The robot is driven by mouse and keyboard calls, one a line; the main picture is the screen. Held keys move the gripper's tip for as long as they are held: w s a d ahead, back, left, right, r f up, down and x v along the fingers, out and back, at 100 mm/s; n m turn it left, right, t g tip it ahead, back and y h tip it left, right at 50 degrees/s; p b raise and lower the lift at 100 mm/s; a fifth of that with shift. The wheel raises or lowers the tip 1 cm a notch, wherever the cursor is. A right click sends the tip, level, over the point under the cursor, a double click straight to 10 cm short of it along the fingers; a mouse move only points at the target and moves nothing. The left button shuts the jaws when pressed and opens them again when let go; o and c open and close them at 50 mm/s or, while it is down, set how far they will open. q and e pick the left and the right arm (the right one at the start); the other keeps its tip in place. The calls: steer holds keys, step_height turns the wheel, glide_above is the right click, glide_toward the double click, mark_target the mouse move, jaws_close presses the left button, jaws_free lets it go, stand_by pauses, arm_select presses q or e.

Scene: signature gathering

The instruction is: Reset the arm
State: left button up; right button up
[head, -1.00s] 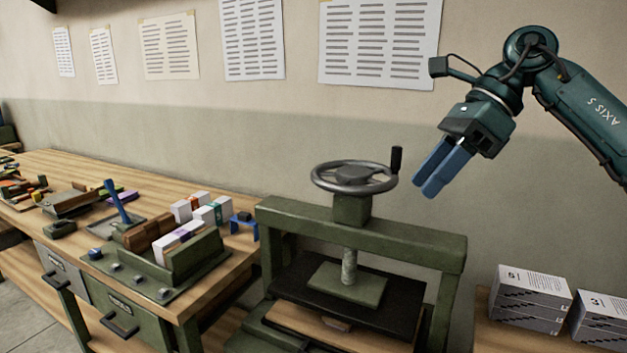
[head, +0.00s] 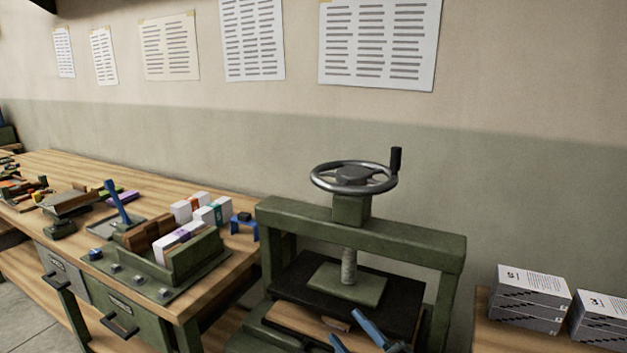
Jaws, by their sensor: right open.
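My right gripper (head: 352,333) shows at the bottom edge of the head view, low in front of the screw press. Only its two blue fingers and a little of its dark body are in the picture. The fingers are apart with nothing seen between them, so it is open. The rest of my right arm is out of view. My left gripper is not in view.
The green press (head: 360,238) with its handwheel (head: 353,177) stands right of centre. A wooden bench (head: 90,170) at the left carries a green rack, boxes and tools. Paper stacks (head: 530,298) lie on the right bench.

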steer(key=s+d+f+m+g+h, duration=0.3)
steer(key=s+f+m, duration=0.4)
steer(key=s+f, duration=0.3)
steer(key=s+d+f+m+g+h, duration=0.4)
steer(key=s+f, duration=0.6)
steer(key=f, duration=0.5)
steer(key=d+m+h, duration=0.2)
steer(key=m+h, duration=0.1)
steer(key=shift+s, duration=0.1)
